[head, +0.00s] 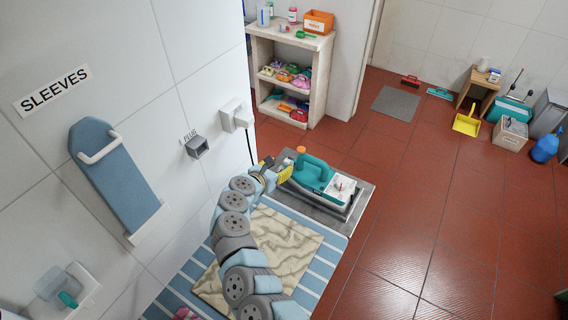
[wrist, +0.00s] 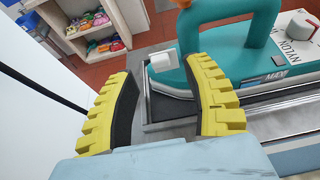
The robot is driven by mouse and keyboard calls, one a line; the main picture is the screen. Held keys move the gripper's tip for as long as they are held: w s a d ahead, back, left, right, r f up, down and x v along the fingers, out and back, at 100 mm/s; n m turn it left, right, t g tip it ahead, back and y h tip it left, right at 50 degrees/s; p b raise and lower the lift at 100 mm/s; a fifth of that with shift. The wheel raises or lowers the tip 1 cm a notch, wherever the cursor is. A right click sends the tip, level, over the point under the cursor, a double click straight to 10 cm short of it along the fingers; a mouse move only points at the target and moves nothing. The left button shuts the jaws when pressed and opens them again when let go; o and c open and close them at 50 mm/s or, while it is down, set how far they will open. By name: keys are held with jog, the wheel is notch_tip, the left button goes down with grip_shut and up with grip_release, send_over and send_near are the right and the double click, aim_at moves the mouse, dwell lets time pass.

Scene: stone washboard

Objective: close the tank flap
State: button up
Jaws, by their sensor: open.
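A teal iron (head: 318,178) sits on a grey tray at the end of the ironing surface. It also shows in the wrist view (wrist: 225,52), with its handle arching up. An orange part (head: 301,149) stands up at the iron's near-wall end, and its lower edge shows at the top of the wrist view (wrist: 185,3). A small white block (wrist: 163,61) sticks out from the iron's end. I cannot tell which of these is the tank flap. My gripper (wrist: 160,75) is open and empty, its yellow fingers either side of the white block in the picture, apparently short of it. It also shows beside the iron (head: 277,173).
The grey tray (head: 348,222) has a raised rim. A wall socket (head: 237,115) with a dark cord is close by on the left, and the cord (wrist: 40,90) crosses the wrist view. A shelf (head: 285,60) stands behind.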

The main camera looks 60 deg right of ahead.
jog(key=v, duration=0.8)
jog(key=shift+a+r, duration=0.15)
jog(key=shift+a, duration=0.25)
jog(key=shift+w, duration=0.1)
